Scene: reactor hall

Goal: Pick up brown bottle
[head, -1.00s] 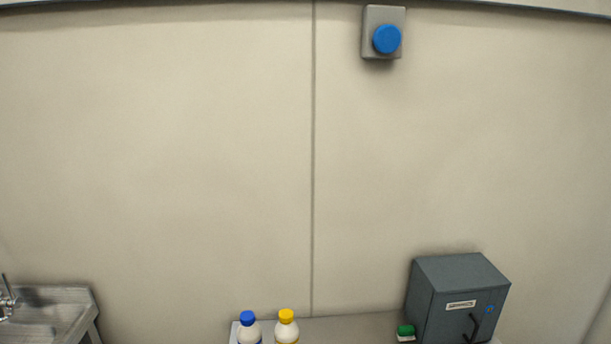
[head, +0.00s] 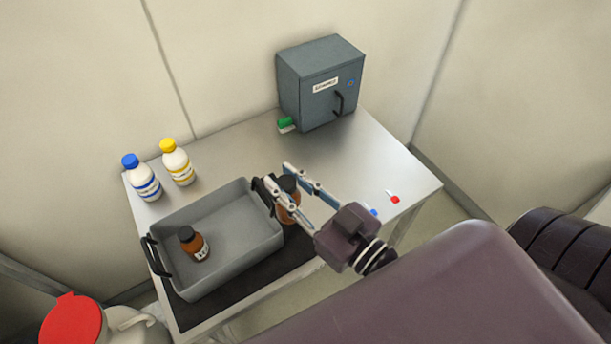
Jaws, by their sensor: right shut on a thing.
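One brown bottle (head: 288,211) with a dark cap is between the fingers of my right gripper (head: 279,176), just right of the grey tray (head: 250,262). The gripper is shut on this bottle, and its fingers hide part of it. I cannot tell whether its base touches the table. My left gripper is not in view.
A blue-capped bottle (head: 142,178) and a yellow-capped bottle (head: 178,163) stand behind the tray. A grey cabinet (head: 320,82) stands at the table's back, beside a green item (head: 286,124). A red-tipped item (head: 394,198) lies right. The table's middle (head: 240,150) is clear.

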